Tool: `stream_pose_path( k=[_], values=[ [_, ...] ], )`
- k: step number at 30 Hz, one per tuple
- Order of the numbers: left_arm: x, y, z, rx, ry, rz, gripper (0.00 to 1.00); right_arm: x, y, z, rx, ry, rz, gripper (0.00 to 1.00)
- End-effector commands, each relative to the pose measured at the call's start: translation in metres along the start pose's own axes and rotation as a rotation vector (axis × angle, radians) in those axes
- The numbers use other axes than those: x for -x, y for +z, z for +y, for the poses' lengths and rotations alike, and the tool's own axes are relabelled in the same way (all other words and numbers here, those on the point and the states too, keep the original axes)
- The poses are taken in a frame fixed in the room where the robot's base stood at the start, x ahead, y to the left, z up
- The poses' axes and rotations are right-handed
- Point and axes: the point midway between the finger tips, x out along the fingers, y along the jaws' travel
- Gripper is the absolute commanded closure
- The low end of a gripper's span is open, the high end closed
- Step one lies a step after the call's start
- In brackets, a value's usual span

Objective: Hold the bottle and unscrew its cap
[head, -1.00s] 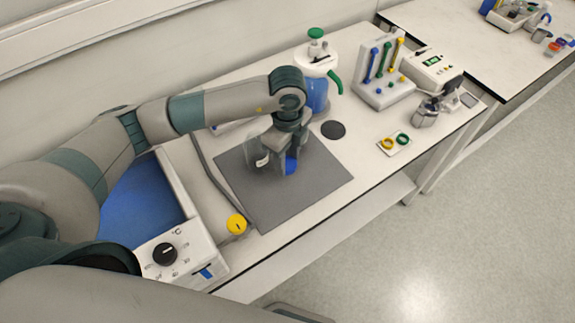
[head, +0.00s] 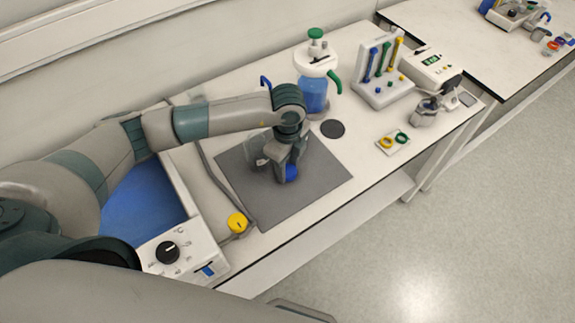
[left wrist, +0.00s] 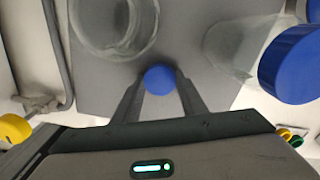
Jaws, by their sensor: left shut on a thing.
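My left gripper (head: 283,176) points down over the grey mat (head: 315,195) and is shut on a small blue cap (left wrist: 160,78), which sits between its fingertips in the left wrist view. A clear, round glass vessel (left wrist: 115,28) stands on the mat at the upper left of the left wrist view. A clear tapered shape (left wrist: 238,45) leads to a larger blue round thing (left wrist: 292,65) at the right there; I cannot match it in the head view. My right gripper is not in view.
A bottle of blue liquid (head: 314,95) stands behind the mat. A yellow knob (head: 237,223) and a blue bath (head: 148,205) are left.

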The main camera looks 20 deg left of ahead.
Motion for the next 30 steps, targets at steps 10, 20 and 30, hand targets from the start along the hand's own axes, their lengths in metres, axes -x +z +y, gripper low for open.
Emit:
stream_pose_path(
  k=[10,20,30],
  values=[
    [-0.002,0.000,0.000,0.000,0.001,0.000,0.43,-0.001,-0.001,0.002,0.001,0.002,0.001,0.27],
    [0.006,0.000,0.000,0.000,0.000,0.000,0.43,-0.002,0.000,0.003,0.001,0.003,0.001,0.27],
    [0.055,0.000,-0.001,-0.001,-0.004,0.000,0.43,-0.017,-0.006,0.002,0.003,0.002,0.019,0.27]
  ],
)
